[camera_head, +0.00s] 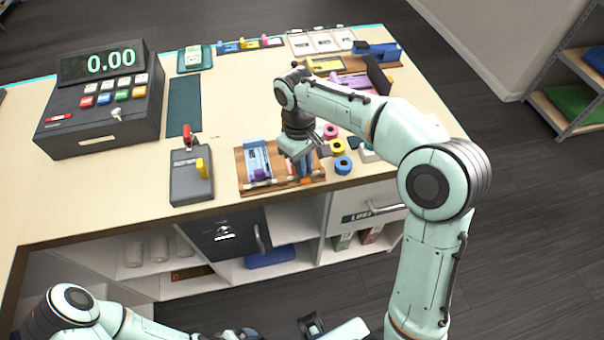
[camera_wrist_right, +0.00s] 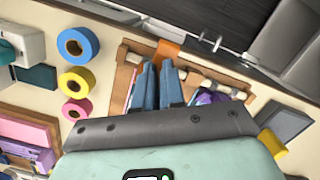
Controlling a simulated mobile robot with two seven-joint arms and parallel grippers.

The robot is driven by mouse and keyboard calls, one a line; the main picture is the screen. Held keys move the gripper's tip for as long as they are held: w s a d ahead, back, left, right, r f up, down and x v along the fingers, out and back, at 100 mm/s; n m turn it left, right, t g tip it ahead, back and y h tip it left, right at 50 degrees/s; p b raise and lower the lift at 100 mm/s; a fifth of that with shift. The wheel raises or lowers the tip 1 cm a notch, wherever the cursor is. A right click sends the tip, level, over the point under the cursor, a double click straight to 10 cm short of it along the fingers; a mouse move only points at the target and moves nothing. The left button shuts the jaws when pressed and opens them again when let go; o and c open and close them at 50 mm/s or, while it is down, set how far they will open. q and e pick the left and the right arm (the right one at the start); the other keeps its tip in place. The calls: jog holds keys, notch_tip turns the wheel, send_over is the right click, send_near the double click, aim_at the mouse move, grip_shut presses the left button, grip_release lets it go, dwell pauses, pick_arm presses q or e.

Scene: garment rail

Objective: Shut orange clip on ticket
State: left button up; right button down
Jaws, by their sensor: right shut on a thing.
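The orange clip (camera_head: 306,181) is at the front of a wooden board (camera_head: 244,176) on the counter. It also shows in the right wrist view (camera_wrist_right: 167,50), just beyond my fingertips. My right gripper (camera_head: 303,168) points down over the board, its blue fingers (camera_wrist_right: 159,66) close together and shut on the orange clip. The ticket under the clip is mostly hidden by the fingers; only a thin edge (camera_wrist_right: 134,88) shows beside them. Whether the clip is closed on it I cannot tell.
A purple clip (camera_head: 262,174) with a blue ticket (camera_head: 256,155) is on the same board, left of the gripper. Tape rolls (camera_head: 343,165) stand to the right. A dark grey device (camera_head: 190,184) with a yellow part and a cash register (camera_head: 104,110) are to the left.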

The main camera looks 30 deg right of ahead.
jog(key=w, duration=0.1)
jog(key=w+t, duration=0.1)
jog(key=w+d+f, duration=0.1)
jog(key=shift+w+t, duration=0.25)
jog(key=shift+t, duration=0.15)
jog(key=shift+r+p, duration=0.8)
jog(key=shift+r, duration=0.45)
jog(key=shift+w+d+r+p, duration=0.25)
jog(key=shift+w+r+p, duration=0.15)
jog(key=shift+w, duration=0.25)
jog(key=shift+s+a+r, duration=0.1)
jog(key=shift+r, duration=0.25)
pick_arm(q)
jog(key=w+r+p, duration=0.2)
jog(key=w+r, duration=0.3)
jog(key=r, duration=0.1)
jog(key=shift+w+d+p, duration=0.15)
jog(key=shift+p, duration=0.15)
pick_arm(e)
jog(key=r, duration=0.3)
jog(key=s+r, duration=0.1)
jog(key=shift+s+a+r, duration=0.1)
jog(key=shift+a+r, duration=0.2)
jog(key=shift+r, duration=0.05)
pick_arm(q)
jog(key=shift+r, duration=0.1)
pick_arm(e)
jog(key=shift+s, duration=0.1)
